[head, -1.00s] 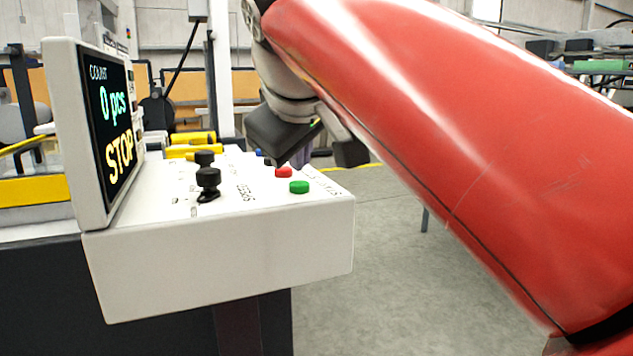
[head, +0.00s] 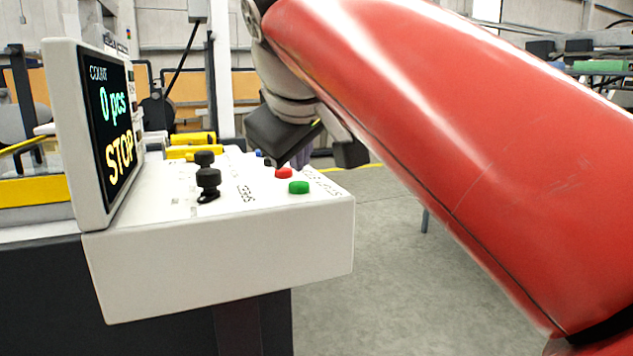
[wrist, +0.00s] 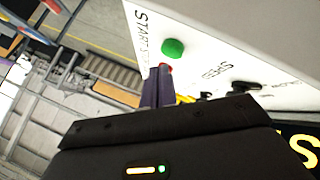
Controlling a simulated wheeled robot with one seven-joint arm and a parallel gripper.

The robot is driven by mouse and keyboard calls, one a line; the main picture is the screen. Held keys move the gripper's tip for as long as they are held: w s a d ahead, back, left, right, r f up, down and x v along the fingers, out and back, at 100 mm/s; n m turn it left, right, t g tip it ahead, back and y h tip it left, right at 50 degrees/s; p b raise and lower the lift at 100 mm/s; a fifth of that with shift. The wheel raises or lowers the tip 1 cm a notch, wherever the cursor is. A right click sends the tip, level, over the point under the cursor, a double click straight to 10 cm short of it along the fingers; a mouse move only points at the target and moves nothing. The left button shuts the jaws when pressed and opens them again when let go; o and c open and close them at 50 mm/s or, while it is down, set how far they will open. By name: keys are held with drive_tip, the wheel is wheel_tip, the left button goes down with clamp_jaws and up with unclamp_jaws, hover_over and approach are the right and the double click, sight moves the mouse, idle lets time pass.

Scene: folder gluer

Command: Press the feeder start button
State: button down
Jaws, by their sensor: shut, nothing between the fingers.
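The control box has a white top panel (head: 150,190) with a green button (head: 299,187) near its right front corner, beside printed lettering. In the wrist view the green button (wrist: 172,48) is in plain sight beside the word START. A red button (head: 284,173) sits just behind the green one; in the wrist view it is partly hidden by my fingers. My gripper (head: 302,161) is shut and empty, its fingers behind the red button in the head view. In the wrist view the fingertips (wrist: 158,70) are close to the red button; I cannot tell whether they touch anything.
Black knobs (head: 207,178) stand up from the panel left of the buttons. A display (head: 110,130) at the left reads 0 pcs and STOP. Small blue and black buttons lie farther back. The floor (head: 390,250) right of the box is clear.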

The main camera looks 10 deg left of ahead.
sight(300, 186)
drive_tip(key=shift+f, duration=0.1)
idle(0.4)
drive_tip(key=shift+f, duration=0.3)
drive_tip(key=shift+f+b, duration=0.5)
idle(0.6)
drive_tip(key=shift+r+p, duration=0.95)
drive_tip(key=shift+p, duration=0.05)
wheel_tip(300, 186, up, 3)
drive_tip(key=p, duration=0.3)
drive_tip(key=shift+f, duration=0.1)
drive_tip(key=shift+r, duration=1.05)
